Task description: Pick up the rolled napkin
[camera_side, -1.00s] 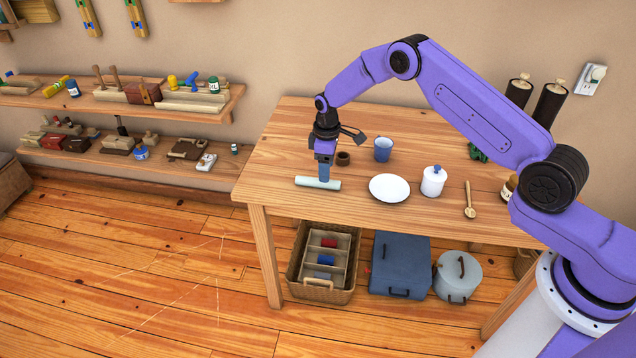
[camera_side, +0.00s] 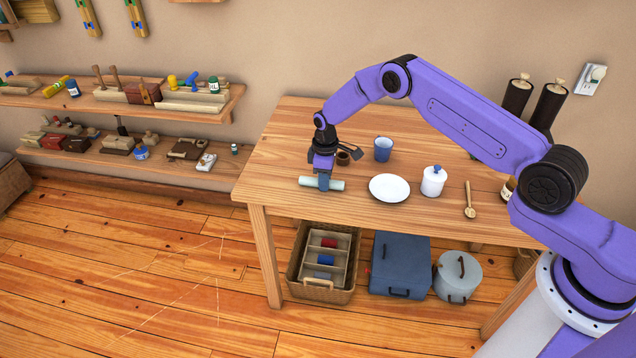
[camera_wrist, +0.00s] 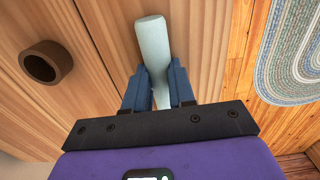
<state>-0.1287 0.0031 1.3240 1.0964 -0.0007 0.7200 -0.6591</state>
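The rolled napkin (camera_side: 336,185) is a pale grey-green roll lying on the wooden table near its front left edge. In the wrist view the napkin (camera_wrist: 152,40) runs lengthwise between the two blue fingers. My gripper (camera_side: 323,184) is down at the napkin, with its fingers around the roll's middle. In the wrist view my gripper (camera_wrist: 159,88) has a finger on each side of the roll. The fingers are apart by about the roll's width or slightly more. I cannot tell whether both press on it. The napkin appears to rest on the table.
A brown ring (camera_side: 343,157), also in the wrist view (camera_wrist: 45,62), stands just behind my gripper. A blue cup (camera_side: 383,149), white plate (camera_side: 389,188), lidded white jar (camera_side: 433,181) and wooden spoon (camera_side: 469,201) are to the right. The table's front edge is close.

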